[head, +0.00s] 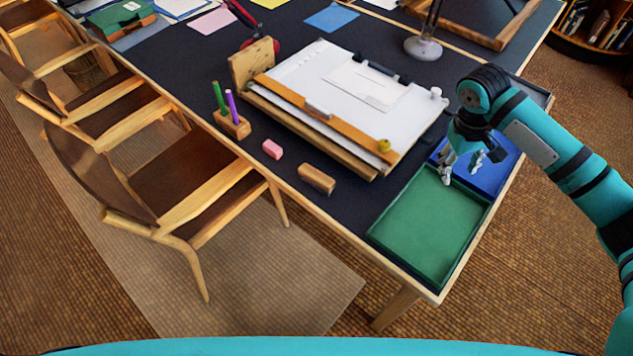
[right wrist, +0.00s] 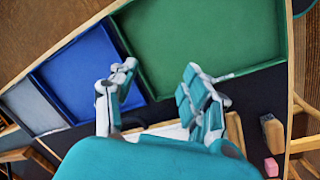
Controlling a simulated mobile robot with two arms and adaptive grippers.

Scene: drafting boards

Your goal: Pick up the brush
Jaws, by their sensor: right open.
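A small wooden block, which looks like the brush (head: 317,178), lies on the dark desk top near its front edge, just in front of the drafting board (head: 385,158). The brush also shows at the right edge of the right wrist view (right wrist: 272,131). My right gripper (head: 462,170) is open and empty, above the border of the green and blue trays, to the right of the brush and well apart from it. Its two spread fingers show in the right wrist view (right wrist: 160,80). My left gripper is in neither view.
A pink eraser (head: 272,149) and a wooden pen holder (head: 232,124) are left of the brush. The green tray (head: 375,236) and blue tray (head: 512,160) line the right end. A lamp (head: 423,48) stands behind the board. Chairs (head: 165,205) stand along the front.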

